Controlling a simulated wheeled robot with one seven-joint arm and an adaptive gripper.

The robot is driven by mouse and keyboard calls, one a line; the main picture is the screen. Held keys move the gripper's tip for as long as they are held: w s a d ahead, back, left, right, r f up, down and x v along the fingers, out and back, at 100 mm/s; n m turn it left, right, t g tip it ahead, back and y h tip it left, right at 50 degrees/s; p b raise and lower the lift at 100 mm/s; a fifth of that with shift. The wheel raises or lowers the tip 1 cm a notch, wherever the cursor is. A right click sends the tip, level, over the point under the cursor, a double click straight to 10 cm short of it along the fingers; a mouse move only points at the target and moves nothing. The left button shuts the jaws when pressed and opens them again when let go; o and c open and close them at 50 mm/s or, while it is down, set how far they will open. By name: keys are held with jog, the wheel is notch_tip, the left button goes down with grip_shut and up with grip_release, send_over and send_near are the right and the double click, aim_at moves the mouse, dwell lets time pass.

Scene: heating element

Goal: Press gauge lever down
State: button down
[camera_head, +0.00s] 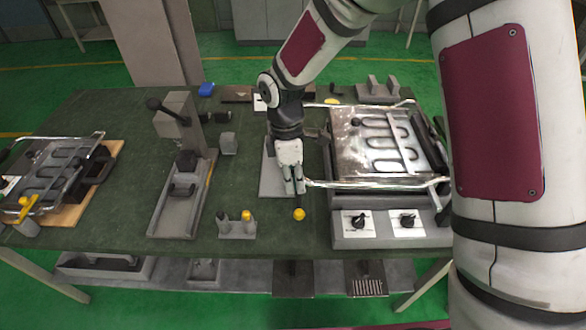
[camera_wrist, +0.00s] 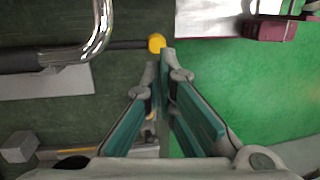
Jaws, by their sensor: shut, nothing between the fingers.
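A dark lever rod ends in a yellow ball (camera_head: 299,214) near the front edge of the table, left of the heating-plate unit (camera_head: 342,185). In the wrist view the yellow ball (camera_wrist: 157,43) lies just beyond my fingertips, with the dark rod running left from it. My gripper (camera_head: 294,191) is shut and empty, pointing down just above and behind the ball in the head view. It also shows in the wrist view (camera_wrist: 165,62). I cannot tell whether it touches the ball. A grey stand (camera_head: 178,125) with a black-knobbed lever (camera_head: 153,104) stands further left.
The heating-plate unit has a bright bent-tube frame (camera_wrist: 101,25) close to my fingers and two knob panels (camera_head: 358,223) at its front. A small grey holder (camera_head: 237,229) with a yellow-topped peg stands left of my gripper. Another plate (camera_head: 55,175) lies far left.

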aim_at(299, 211)
jog(key=f, duration=0.2)
jog(key=f+p, duration=0.1)
jog(key=f, duration=0.1)
jog(key=s+f, duration=0.1)
jog(key=f, duration=0.1)
jog(key=shift+s+d+f+p, duration=0.1)
jog(key=shift+d+f+p, duration=0.2)
jog(key=shift+d+f, duration=0.05)
jog(key=shift+f, duration=0.15)
